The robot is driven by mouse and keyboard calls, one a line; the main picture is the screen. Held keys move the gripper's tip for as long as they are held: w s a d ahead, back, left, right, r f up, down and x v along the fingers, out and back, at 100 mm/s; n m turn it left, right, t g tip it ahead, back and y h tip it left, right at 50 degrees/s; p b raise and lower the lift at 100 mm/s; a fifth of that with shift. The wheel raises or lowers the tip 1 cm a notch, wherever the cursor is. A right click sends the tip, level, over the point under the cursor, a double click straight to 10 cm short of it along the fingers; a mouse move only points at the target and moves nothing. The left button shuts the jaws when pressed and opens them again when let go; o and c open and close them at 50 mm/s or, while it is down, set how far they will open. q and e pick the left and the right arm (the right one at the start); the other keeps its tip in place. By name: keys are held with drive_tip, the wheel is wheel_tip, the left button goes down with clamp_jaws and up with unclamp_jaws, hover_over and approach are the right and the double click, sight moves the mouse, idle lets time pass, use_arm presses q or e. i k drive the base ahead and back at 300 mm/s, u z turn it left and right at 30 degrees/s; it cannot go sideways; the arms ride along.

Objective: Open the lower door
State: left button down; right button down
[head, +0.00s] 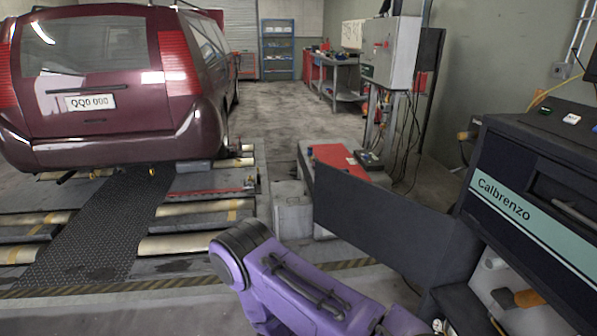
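The dark cabinet (529,190) marked "Calbrenzo" stands at the right edge. A flat dark panel (385,222), which looks like its lower door, stands swung out to the left from the cabinet. The lower compartment (500,285) shows open at the bottom right, with a white object and an orange-handled object (528,298) inside. A purple link of my arm crosses the bottom middle, in front of the panel's lower side. Neither gripper can be made out. The panel's lower right part and hinge side are partly hidden.
A maroon car (110,85) stands on the rollers (190,245) at the left. A red-topped unit (340,157) is behind the panel. A grey control box (392,52) with hanging cables stands behind that. Open floor (275,110) stretches to the back.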

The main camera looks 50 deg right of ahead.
sight(409, 236)
drive_tip(key=u, duration=0.8)
drive_tip(key=k, duration=1.1)
drive_tip(key=u, duration=0.25)
drive_tip(key=i, duration=1.85)
drive_tip(key=z, duration=1.2)
drive_tip(key=i, duration=2.2)
drive_tip(key=z, duration=1.8)
drive_tip(key=i, duration=1.3)
drive_tip(key=z, duration=2.05)
drive_tip(key=i, duration=0.9)
drive_tip(key=z, duration=0.4)
